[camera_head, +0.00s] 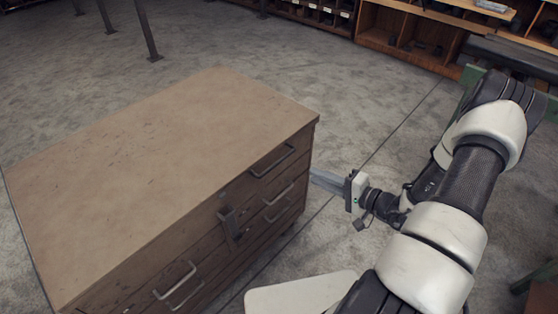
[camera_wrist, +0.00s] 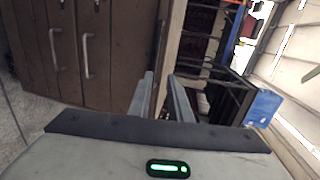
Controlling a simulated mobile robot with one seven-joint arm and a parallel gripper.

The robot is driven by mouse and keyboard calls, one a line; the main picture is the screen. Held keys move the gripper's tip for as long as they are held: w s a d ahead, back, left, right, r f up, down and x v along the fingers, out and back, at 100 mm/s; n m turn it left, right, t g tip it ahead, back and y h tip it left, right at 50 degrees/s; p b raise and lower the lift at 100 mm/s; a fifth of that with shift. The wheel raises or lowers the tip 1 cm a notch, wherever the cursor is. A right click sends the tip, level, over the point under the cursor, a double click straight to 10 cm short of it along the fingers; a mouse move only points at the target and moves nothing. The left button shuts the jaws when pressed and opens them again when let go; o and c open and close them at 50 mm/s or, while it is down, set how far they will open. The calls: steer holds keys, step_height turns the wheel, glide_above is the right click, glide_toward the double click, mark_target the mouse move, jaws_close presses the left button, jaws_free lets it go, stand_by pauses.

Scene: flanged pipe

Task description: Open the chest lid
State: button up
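The chest (camera_head: 265,215) is a brown wooden box with drawers and a flat, worn top lid (camera_head: 160,140), which lies shut. A dark latch-like piece (camera_head: 230,224) sits at the middle of its front, near the top. My gripper (camera_head: 316,178) is beside the chest's front right corner, below the lid's level, with its fingers pointing left. In the wrist view my gripper (camera_wrist: 161,77) shows two fingers apart with nothing between them. The chest front (camera_wrist: 80,45) fills the left of that view. Whether the fingertips touch the chest I cannot tell.
Metal drawer handles (camera_head: 272,161) stick out of the chest front. Wooden shelving (camera_head: 405,35) stands along the back. A dark metal leg (camera_head: 147,30) stands at the back left. Grey floor (camera_head: 350,110) is clear behind and right of the chest. A blue box (camera_wrist: 263,107) shows in the wrist view.

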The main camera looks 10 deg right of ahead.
mark_target(280, 160)
steer(key=shift+h, duration=0.3)
steer(key=x, duration=1.1)
steer(key=d+x, duration=0.1)
steer(key=x, duration=0.5)
steer(key=shift+w+a+f, duration=0.2)
steer(key=shift+w+f, duration=0.15)
steer(key=shift+f, duration=0.05)
jaws_close()
